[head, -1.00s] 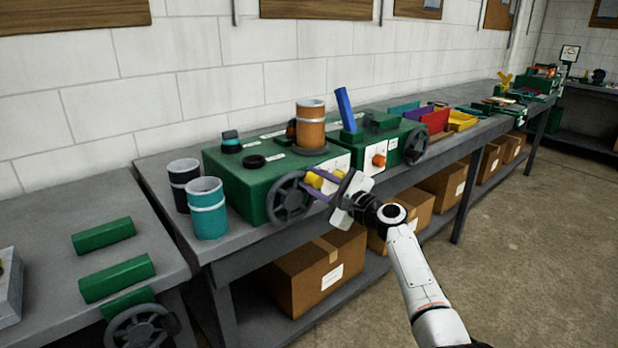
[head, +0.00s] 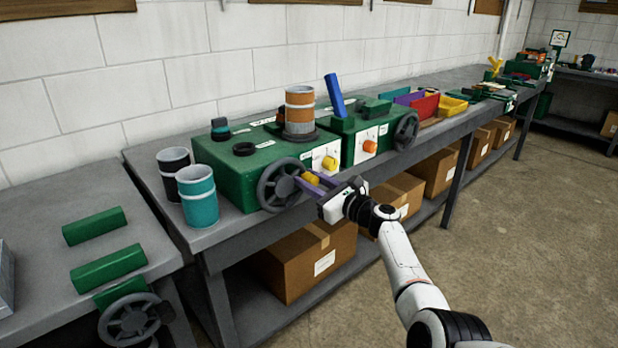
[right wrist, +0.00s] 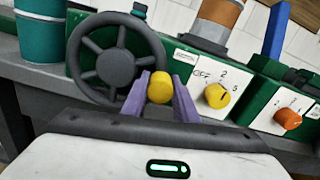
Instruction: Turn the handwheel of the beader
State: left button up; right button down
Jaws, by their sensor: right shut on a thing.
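A dark grey spoked handwheel (head: 279,184) stands on the front of a long green machine (head: 228,170) on the bench; its label is too small to read. The wheel's yellow handle (head: 311,178) sits at its right side. My right gripper (head: 305,183) is shut on this handle, a purple finger on each side. In the right wrist view the yellow handle (right wrist: 160,87) shows between the purple fingers, in front of the wheel's lower right rim (right wrist: 115,62). My left gripper is out of view.
A yellow dial (head: 329,163) is close right of the handle. A second green machine has an orange knob (head: 370,146) and a handwheel (head: 406,131). A teal can (head: 198,197) and black can (head: 172,172) stand left. Another handwheel (head: 135,320) is lower left. Boxes fill the shelf below.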

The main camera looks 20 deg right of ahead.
jog(key=shift+f, duration=0.15)
dwell(0.3)
jog(key=c, duration=1.7)
grip_release()
jog(key=shift+s+d+p, duration=0.2)
jog(key=shift+s+p, duration=0.15)
jog(key=shift+s, duration=0.1)
jog(key=p+v, duration=0.2)
jog(key=v, duration=0.7)
jog(key=shift+s, duration=0.2)
